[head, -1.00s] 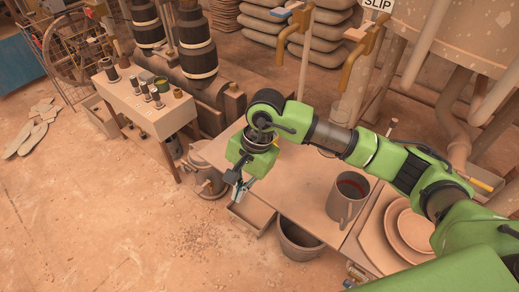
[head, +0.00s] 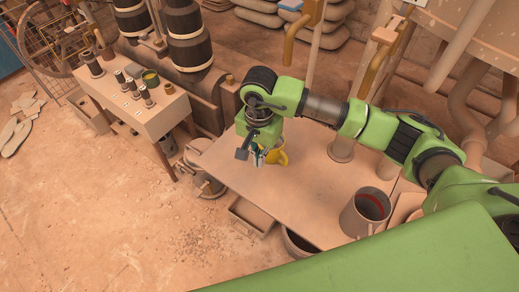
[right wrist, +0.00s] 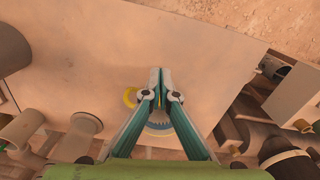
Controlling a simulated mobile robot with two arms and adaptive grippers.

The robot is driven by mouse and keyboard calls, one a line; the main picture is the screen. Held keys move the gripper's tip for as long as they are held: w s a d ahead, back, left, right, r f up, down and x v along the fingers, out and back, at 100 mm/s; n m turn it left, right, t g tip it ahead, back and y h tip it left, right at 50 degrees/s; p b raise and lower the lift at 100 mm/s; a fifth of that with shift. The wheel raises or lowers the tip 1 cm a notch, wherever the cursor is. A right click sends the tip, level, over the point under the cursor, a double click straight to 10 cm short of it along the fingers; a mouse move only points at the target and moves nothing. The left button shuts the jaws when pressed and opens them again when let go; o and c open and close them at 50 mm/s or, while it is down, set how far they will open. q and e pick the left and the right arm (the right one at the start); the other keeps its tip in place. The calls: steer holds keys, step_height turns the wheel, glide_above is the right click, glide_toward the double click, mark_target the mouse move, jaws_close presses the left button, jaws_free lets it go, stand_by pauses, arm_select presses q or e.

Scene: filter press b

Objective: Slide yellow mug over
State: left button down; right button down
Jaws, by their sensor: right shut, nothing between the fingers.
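The yellow mug (head: 279,156) stands on the table (head: 304,190), partly hidden behind my right gripper (head: 259,162) in the head view. In the right wrist view the mug's yellow handle (right wrist: 129,97) shows left of the fingers, and a bluish interior with a yellow rim shows between and below them. My right gripper (right wrist: 160,73) is shut and empty, close beside or above the mug; I cannot tell whether it touches. My left gripper is not in view.
A large grey mug (head: 365,214) with a red inside stands at the table's right end. A bucket (head: 299,245) and a drawer or box (head: 250,217) are below the front edge. A smaller bench (head: 150,110) with several cylinders stands left. The table's middle is clear.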

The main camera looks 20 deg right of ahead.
mark_target(269, 154)
step_height(269, 154, down, 6)
steer(key=shift+f, duration=0.1)
steer(key=shift+w+d, duration=1.15)
steer(key=shift+w, duration=0.1)
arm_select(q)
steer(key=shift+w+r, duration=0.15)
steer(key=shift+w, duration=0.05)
arm_select(e)
steer(key=shift+w+d, duration=0.25)
steer(key=shift+w, duration=0.05)
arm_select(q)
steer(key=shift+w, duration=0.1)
arm_select(e)
steer(key=shift+w, duration=0.1)
